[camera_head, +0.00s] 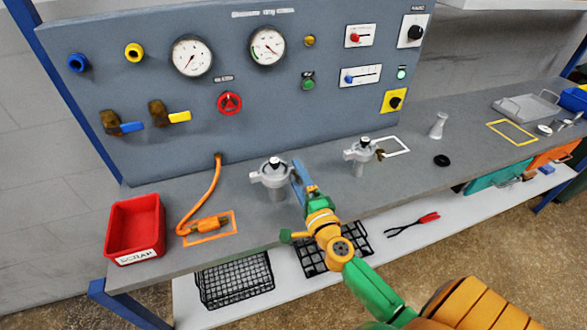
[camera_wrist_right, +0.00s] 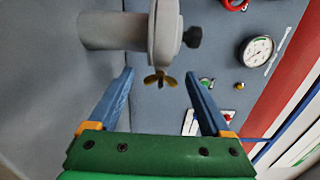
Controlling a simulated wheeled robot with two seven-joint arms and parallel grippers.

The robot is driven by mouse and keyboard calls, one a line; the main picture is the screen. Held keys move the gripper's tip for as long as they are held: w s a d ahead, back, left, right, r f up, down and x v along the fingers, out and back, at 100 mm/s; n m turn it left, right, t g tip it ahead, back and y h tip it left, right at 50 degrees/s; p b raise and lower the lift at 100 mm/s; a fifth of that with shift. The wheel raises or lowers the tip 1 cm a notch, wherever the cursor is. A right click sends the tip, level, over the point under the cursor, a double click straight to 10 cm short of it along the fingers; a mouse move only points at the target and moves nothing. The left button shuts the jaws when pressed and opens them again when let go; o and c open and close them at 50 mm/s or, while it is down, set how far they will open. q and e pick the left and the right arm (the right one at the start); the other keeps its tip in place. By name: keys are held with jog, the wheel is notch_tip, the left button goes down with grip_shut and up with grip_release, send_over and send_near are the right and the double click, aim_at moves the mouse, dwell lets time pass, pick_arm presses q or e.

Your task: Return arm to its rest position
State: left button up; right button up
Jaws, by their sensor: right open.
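My right gripper (camera_head: 297,173) has blue fingers and a green and orange arm reaching in from the lower right. In the right wrist view the fingers (camera_wrist_right: 158,76) stand apart with nothing gripped between them. A grey metal vessel (camera_head: 275,182) with a black knob stands upright on the bench, just left of the gripper in the head view. In the wrist view a grey vessel (camera_wrist_right: 165,35) with a brass wing nut lies beyond the fingertips; I cannot tell from this view whether they touch. My left gripper is not in view.
A second grey vessel (camera_head: 360,158) stands to the right. A red bin (camera_head: 135,228) and an orange hose (camera_head: 205,190) are at the left. The gauge panel (camera_head: 235,125) rises behind. Black baskets (camera_head: 235,282) and red-handled pliers (camera_head: 415,224) lie on the lower shelf.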

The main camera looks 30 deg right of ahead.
jog(key=v, duration=0.3)
jog(key=shift+s, duration=0.15)
